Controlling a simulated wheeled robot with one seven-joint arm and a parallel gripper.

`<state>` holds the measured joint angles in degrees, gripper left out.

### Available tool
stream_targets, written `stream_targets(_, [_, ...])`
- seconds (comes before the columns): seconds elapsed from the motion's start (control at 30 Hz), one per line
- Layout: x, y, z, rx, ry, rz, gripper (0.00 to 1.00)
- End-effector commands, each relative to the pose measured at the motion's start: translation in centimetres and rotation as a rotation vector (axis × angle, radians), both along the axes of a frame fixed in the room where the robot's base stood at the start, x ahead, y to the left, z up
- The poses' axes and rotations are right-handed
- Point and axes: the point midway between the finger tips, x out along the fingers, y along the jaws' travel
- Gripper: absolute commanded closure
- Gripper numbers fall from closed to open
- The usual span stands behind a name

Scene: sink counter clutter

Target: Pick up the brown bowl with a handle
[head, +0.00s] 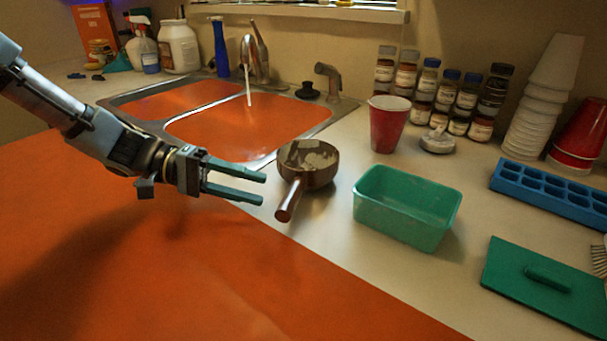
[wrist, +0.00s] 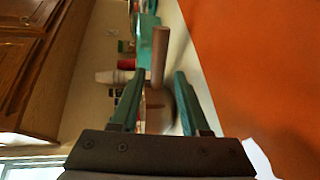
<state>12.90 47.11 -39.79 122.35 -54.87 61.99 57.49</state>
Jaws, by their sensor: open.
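The brown bowl with a handle (head: 320,176) stands on the counter just right of the sink in the head view. Its round handle (head: 290,200) points toward the front left, and something pale lies inside the bowl. My gripper (head: 265,188) is open and empty, just left of the bowl, with its two green fingers pointing right toward it. In the wrist view the brown handle (wrist: 160,55) stands out beyond and between the fingertips of my gripper (wrist: 158,72). The bowl's body is mostly hidden low between the fingers there. I see no contact.
A green tub (head: 405,215) stands right of the bowl, with a red cup (head: 388,125) behind. The sink (head: 240,128) lies behind my gripper. A green lid (head: 545,285), a blue tray (head: 550,195), spice jars (head: 445,95) and stacked cups (head: 545,95) fill the right.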

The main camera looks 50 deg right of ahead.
Motion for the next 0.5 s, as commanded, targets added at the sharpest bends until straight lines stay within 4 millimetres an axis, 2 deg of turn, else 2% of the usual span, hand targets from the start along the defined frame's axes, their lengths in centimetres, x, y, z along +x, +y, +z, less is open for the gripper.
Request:
stream_targets(0.1, [-1.4,-0.7,-0.2,0.001,0.001,-0.002,0.54])
stream_targets(0.3, [-2.6,-1.3,-0.4,0.003,-0.001,-0.002,0.54])
stream_targets(0.5, [-5.3,-2.6,-0.6,0.005,-0.001,-0.003,0.54])
